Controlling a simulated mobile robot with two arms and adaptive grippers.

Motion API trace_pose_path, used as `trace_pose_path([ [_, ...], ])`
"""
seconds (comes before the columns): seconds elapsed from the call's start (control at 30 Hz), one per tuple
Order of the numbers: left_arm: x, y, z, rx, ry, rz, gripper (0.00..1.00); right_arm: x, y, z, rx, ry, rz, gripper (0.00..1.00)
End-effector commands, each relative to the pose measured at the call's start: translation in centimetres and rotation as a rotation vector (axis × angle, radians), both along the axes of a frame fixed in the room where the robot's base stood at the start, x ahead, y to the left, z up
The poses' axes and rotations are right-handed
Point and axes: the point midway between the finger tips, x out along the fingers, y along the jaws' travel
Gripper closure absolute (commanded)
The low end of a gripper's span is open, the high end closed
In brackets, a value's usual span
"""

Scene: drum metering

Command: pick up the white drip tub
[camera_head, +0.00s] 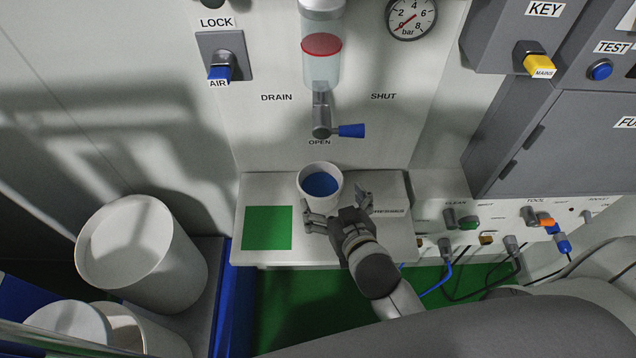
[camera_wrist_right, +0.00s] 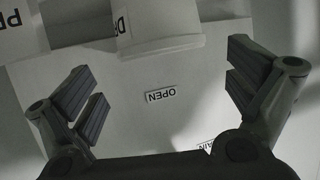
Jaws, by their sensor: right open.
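The white drip tub (camera_head: 319,167) stands upright on the pale ledge (camera_head: 262,188) below the drain valve (camera_head: 321,118), with blue showing inside it. In the right wrist view, part of the tub (camera_wrist_right: 160,28) shows at the top, cut off by the frame edge. My right gripper (camera_head: 337,203) is open on the near side of the tub, its fingers spread wide. In the right wrist view the gripper (camera_wrist_right: 168,92) is empty between its fingers, with the tub above that gap. I cannot tell whether a finger touches the tub. My left gripper is not in view.
A green square (camera_head: 267,228) marks the ledge left of the tub. The valve's blue-tipped handle (camera_head: 350,131) sticks out above the tub. White drums (camera_head: 150,255) stand at the left. Plugs and cables (camera_head: 447,255) hang at the right.

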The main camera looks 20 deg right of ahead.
Motion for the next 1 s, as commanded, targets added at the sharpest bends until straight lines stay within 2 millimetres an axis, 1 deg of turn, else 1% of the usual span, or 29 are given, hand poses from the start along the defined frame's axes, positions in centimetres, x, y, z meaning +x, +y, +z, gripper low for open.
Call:
trace_pose_path([
  [0.03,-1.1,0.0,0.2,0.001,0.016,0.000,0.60,0.8,0.0,-0.1,-0.001,-0.002,-0.001,0.00],
  [0.1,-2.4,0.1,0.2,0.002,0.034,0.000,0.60,1.7,0.0,-0.5,-0.001,-0.001,0.000,0.00],
  [0.2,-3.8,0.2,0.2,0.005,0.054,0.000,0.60,2.6,0.1,-0.9,-0.001,-0.001,0.000,0.00],
  [0.27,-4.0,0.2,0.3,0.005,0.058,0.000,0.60,3.0,0.1,-1.1,-0.001,0.000,0.000,0.00],
  [0.37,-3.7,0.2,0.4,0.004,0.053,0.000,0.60,3.3,0.1,-1.2,0.000,-0.001,0.000,0.00],
  [0.43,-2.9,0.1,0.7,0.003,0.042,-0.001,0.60,3.8,0.1,-1.2,0.000,-0.001,0.000,0.00],
  [0.53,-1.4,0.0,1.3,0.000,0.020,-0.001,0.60,5.0,0.2,-1.3,-0.002,-0.001,0.001,0.00],
  [0.63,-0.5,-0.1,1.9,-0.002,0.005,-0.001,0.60,6.3,0.2,-1.6,-0.002,-0.001,0.001,0.00],
  [0.8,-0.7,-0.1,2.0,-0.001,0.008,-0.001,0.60,7.8,0.3,-2.5,-0.001,-0.001,0.000,0.00],
  [1.0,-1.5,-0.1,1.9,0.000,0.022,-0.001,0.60,8.2,0.3,-2.7,0.000,0.000,0.000,0.00],
])
